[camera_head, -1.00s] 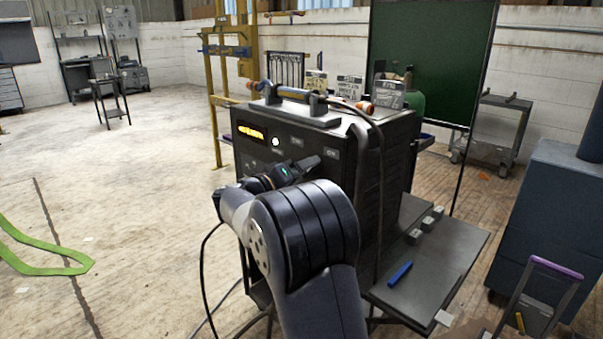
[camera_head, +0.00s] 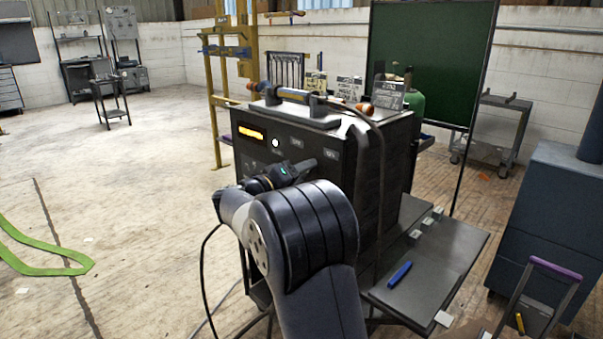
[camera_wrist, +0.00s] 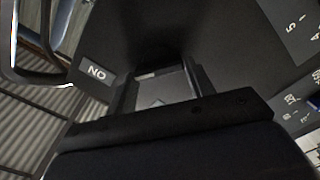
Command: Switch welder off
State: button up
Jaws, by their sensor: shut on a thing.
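The welder (camera_head: 395,165) is a dark box with a lit orange display (camera_head: 250,132) and a round white light on its front panel. My gripper (camera_head: 312,163) is at the right part of that panel, seen from behind with my arm in front. In the wrist view the fingers of my gripper (camera_wrist: 160,88) are close against the dark panel, shut on a part there that looks like the switch. The switch itself is mostly hidden by the fingers. An "ON" label (camera_wrist: 97,73), upside down, shows just left of the fingers.
A torch (camera_head: 295,95) with a cable lies on top of the welder. A side shelf (camera_head: 440,262) holds a blue marker (camera_head: 400,274) and small pale blocks. A blue-grey cabinet (camera_head: 548,225) stands to the right. The floor at left is mostly open.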

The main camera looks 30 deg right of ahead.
jog(key=n+p, duration=0.7)
jog(key=n, duration=0.5)
jog(key=shift+f, duration=0.15)
jog(key=shift+f+n+p, duration=0.15)
jog(key=shift+n+p, duration=0.9)
jog(key=shift+n, duration=0.45)
jog(key=shift+f, duration=0.1)
jog(key=o, duration=1)
